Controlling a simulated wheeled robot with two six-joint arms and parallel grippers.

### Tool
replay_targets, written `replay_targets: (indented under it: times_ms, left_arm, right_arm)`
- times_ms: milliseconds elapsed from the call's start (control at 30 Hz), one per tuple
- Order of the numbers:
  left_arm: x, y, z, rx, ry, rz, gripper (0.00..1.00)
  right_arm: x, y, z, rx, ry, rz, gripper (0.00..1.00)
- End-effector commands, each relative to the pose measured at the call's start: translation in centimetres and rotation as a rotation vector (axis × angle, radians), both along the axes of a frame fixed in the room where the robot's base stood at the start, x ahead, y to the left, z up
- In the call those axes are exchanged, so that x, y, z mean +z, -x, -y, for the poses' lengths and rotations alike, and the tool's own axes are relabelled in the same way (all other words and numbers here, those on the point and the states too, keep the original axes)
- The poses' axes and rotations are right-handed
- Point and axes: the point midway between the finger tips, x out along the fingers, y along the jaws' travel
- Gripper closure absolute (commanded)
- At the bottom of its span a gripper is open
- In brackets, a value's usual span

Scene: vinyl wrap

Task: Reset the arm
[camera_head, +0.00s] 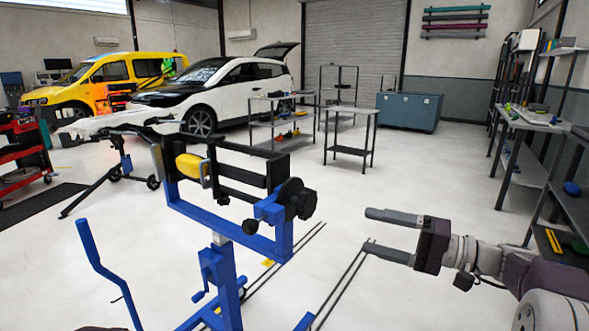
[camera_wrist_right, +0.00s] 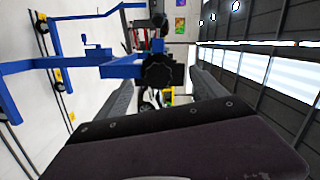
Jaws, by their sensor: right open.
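My right gripper (camera_head: 378,231) comes in from the lower right in the head view. Its two fingers are spread apart with nothing between them, and they point left toward the blue stand (camera_head: 240,237). The gripper is apart from the stand, to the right of its black knob (camera_head: 297,199). In the right wrist view both fingers (camera_wrist_right: 165,100) show at the sides, and the blue frame with the black knob (camera_wrist_right: 161,70) appears beyond them. My left gripper is not clearly visible in either view.
A yellow roller (camera_head: 190,168) sits in the blue stand's black upper frame. A white car (camera_head: 215,88) and a yellow van (camera_head: 105,80) stand behind. Grey tables (camera_head: 350,110) and a teal chest (camera_head: 410,111) are farther back. Shelving (camera_head: 525,125) lines the right. Floor between is clear.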

Motion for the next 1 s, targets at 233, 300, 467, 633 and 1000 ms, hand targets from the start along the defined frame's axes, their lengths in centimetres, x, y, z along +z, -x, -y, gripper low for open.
replay_targets:
  times_ms: [233, 300, 467, 633, 1000]
  left_arm:
    - [0.0, 0.0, 0.0, 0.000, 0.000, 0.000, 0.45]
    - [0.0, 0.0, 0.0, 0.000, 0.000, 0.000, 0.45]
    - [0.0, 0.0, 0.0, 0.000, 0.000, 0.000, 0.45]
    - [0.0, 0.0, 0.0, 0.000, 0.000, 0.000, 0.45]
    - [0.0, 0.0, 0.0, 0.000, 0.000, 0.000, 0.45]
  right_arm:
    - [-2.1, 3.2, -7.3, 0.177, 0.062, -0.069, 0.20]
    - [-4.0, 4.6, -9.4, 0.228, 0.115, -0.122, 0.20]
    - [-10.8, 9.6, -13.4, 0.341, 0.320, -0.305, 0.20]
    - [-21.6, 17.6, -12.6, 0.421, 0.735, -0.522, 0.20]
    - [-33.0, 20.2, 1.0, 0.181, 1.472, -0.454, 0.20]
